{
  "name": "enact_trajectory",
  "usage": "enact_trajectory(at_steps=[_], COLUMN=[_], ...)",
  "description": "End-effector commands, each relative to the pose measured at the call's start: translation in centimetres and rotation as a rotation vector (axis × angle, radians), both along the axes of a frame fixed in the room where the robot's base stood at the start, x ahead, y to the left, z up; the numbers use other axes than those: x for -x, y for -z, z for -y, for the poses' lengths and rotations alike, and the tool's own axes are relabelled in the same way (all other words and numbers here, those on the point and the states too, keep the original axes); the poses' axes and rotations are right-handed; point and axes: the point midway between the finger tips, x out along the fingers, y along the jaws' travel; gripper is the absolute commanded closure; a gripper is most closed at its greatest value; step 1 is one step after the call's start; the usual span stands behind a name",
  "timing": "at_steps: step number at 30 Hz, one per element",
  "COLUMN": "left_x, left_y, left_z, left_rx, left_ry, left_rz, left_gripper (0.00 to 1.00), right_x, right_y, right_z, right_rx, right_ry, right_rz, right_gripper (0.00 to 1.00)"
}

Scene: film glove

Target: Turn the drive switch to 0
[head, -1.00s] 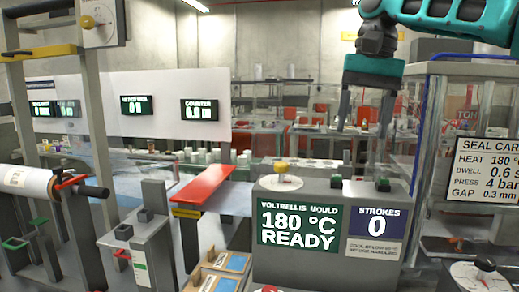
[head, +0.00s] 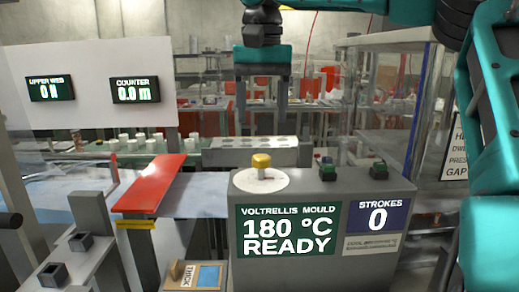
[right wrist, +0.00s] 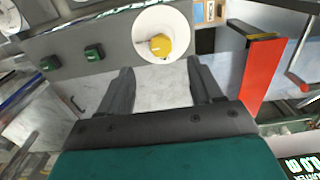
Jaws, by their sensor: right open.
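A yellow knob (head: 261,161) stands on a round white dial (head: 262,181) on top of the grey mould console (head: 215,225). No marks on the dial are readable, and I cannot tell whether this is the drive switch. My right gripper (head: 261,120) is open and empty, pointing down, and in the head view it appears above the knob, apart from it. In the right wrist view the knob (right wrist: 160,45) lies just beyond the gap between the open fingertips (right wrist: 160,72). My left gripper is not in view.
Two green switches (head: 327,170) (head: 378,167) sit on the console, right of the dial. A red bar (head: 155,184) stands to its left. The console screen (head: 288,230) reads 180 °C READY; strokes (head: 377,217) read 0. A clear-walled enclosure (head: 390,90) stands at the right.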

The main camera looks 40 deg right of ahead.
Motion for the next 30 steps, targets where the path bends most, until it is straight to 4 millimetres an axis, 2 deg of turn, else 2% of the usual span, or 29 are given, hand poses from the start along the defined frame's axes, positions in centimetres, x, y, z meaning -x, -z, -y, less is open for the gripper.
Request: enact_trajectory(at_steps=[1, 6, 12, 17, 25, 30], left_x=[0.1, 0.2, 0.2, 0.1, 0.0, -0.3], left_y=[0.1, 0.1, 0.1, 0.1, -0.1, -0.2], left_z=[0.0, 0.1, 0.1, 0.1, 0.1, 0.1], left_rx=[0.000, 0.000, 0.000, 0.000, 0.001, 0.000], left_ry=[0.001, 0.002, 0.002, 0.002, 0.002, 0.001], left_rz=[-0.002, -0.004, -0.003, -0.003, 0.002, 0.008], left_gripper=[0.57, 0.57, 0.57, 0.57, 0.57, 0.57], right_x=[0.1, 0.1, 0.0, 0.0, 0.0, 0.0], right_y=[1.3, 4.7, 7.5, 8.4, 8.5, 8.5], right_z=[0.0, 0.0, 0.0, 0.0, 0.0, 0.0], right_rx=[-0.002, -0.001, -0.001, -0.001, -0.001, -0.001], right_ry=[-0.002, 0.000, 0.001, 0.001, 0.001, 0.001], right_rz=[-0.004, -0.003, -0.002, 0.001, 0.001, 0.001], right_gripper=[0.35, 0.35, 0.35, 0.35, 0.35, 0.50])
